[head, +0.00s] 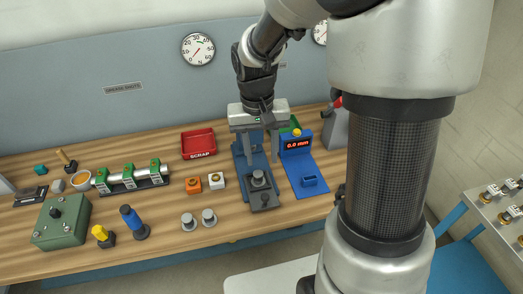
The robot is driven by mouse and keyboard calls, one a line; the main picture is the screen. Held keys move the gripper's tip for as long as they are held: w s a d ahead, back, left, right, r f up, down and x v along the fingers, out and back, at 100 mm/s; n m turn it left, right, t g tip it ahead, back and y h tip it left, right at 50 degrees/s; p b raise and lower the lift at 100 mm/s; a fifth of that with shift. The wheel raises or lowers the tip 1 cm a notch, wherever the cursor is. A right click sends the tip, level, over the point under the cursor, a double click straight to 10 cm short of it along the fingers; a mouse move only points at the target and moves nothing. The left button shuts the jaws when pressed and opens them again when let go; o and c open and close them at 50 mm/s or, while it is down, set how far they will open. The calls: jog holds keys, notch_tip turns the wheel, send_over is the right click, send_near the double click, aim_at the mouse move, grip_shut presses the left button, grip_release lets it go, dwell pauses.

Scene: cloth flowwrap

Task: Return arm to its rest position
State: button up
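My arm reaches over the workbench (120,250) from the right of the head view, bent at the elbow, its wrist pointing down. My gripper (262,156) hangs at its end above a blue fixture (240,172) with a dark base. Its two fingers look apart, and I see nothing held between them. The fingers overlap the fixture in the picture, so I cannot tell the exact gap to it.
A blue stand with a "0.0 mm" display (297,145) is just right of my gripper. A green box (61,221) is further left. A side table (485,203) stands right.

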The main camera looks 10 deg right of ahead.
jog(key=shift+r, duration=0.3)
jog(key=s+d+r+n+t, duration=0.1)
jog(key=s+r+t, duration=0.4)
jog(key=s+r, duration=0.9)
jog(key=shift+s+r+n+t+y, duration=0.2)
jog(key=shift+r+n+t+y, duration=0.15)
jog(key=shift+r, duration=0.4)
